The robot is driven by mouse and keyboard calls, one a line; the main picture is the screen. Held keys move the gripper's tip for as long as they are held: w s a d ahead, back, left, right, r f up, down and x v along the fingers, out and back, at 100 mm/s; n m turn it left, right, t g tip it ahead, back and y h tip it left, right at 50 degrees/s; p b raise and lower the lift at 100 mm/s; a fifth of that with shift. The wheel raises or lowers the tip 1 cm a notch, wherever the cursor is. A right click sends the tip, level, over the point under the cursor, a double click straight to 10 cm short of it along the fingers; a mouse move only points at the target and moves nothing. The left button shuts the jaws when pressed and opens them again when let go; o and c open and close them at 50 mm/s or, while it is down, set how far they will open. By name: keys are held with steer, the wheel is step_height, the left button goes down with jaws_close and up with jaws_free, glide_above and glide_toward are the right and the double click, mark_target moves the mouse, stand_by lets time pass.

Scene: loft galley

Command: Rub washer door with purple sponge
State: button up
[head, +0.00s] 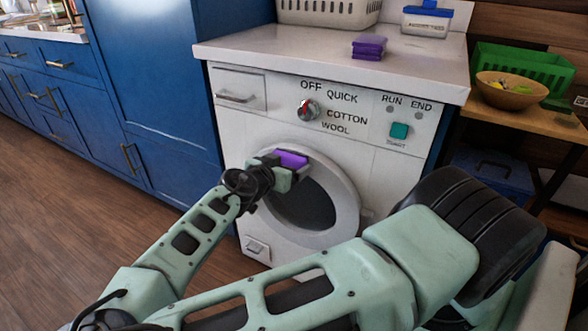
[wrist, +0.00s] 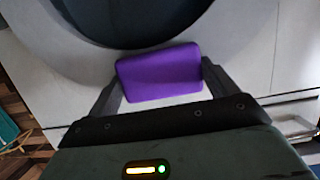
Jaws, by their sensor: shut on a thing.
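The white washer (head: 350,105) stands under a white worktop. Its round door (head: 345,205), with a pale ring and dark glass, is shut or nearly so; I cannot tell which. My gripper (head: 285,168) is at the upper left of the door ring, shut on a purple sponge (head: 291,158). In the wrist view the sponge (wrist: 160,72) sits between my two fingers (wrist: 160,85), its far edge near the door ring (wrist: 215,30) and the dark glass (wrist: 130,15). I cannot tell whether it touches the door.
A wooden bowl (head: 511,90) and green crate (head: 525,72) are on a shelf at right. Blue cabinets (head: 150,80) stand at left beside open wooden floor (head: 80,210).

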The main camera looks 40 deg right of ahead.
steer(key=shift+w+a, duration=0.15)
steer(key=shift+w, duration=0.3)
steer(key=shift+a, duration=0.1)
steer(key=shift+s+a+b, duration=0.2)
steer(key=shift+s+a, duration=0.15)
steer(key=shift+a, duration=0.55)
steer(key=shift+s+a+b, duration=0.15)
steer(key=shift+s+a, duration=0.25)
steer(key=shift+a, duration=0.55)
steer(key=shift+s+a+b, duration=0.2)
steer(key=shift+s+a, duration=0.15)
steer(key=shift+a, duration=0.55)
steer(key=shift+a, duration=0.1)
steer(key=shift+s+a, duration=0.25)
steer(key=shift+a, duration=0.4)
steer(key=shift+s+a, duration=0.25)
steer(key=shift+a, duration=0.4)
